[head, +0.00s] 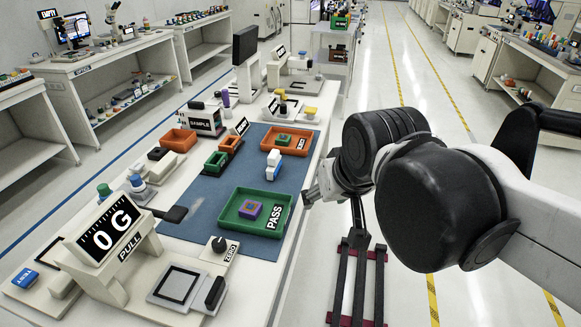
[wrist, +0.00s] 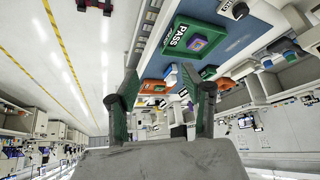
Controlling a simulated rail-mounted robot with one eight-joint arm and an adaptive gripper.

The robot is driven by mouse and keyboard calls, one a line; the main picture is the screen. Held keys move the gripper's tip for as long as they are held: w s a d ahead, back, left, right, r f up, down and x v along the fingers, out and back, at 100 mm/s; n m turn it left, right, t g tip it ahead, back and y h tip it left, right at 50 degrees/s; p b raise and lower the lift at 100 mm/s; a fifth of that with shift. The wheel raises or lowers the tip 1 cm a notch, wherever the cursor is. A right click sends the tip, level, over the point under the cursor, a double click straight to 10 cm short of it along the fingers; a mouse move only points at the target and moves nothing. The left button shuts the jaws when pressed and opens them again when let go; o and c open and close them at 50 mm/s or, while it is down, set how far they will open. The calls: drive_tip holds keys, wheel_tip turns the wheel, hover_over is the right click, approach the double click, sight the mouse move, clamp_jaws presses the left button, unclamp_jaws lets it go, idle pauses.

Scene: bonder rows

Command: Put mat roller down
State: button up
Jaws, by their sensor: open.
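I cannot tell for sure which thing is the mat roller. A small white and blue piece (head: 272,165) on the blue mat (head: 216,190) could be it. It stands between the green PASS tray and the orange tray, and shows in the wrist view (wrist: 170,74) between my fingers, some way beyond them. My gripper (head: 312,193) is at the table's right edge, beside the PASS tray. In the wrist view my gripper (wrist: 168,86) has its fingers wide apart, with nothing held between them.
The green PASS tray (head: 235,222) holds a purple and orange part. The orange tray (head: 300,151) holds a green part. A 0 G display (head: 113,231), a ZERO knob (head: 219,246) and a black-ended paddle (head: 171,213) are at the front.

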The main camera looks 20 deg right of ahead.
drive_tip(key=shift+n+t, duration=0.3)
drive_tip(key=s+f, duration=0.2)
drive_tip(key=s, duration=0.1)
drive_tip(key=shift+s+f, duration=0.2)
drive_tip(key=shift+f, duration=0.1)
idle(0.6)
drive_tip(key=o, duration=0.7)
drive_tip(key=shift+c, duration=0.2)
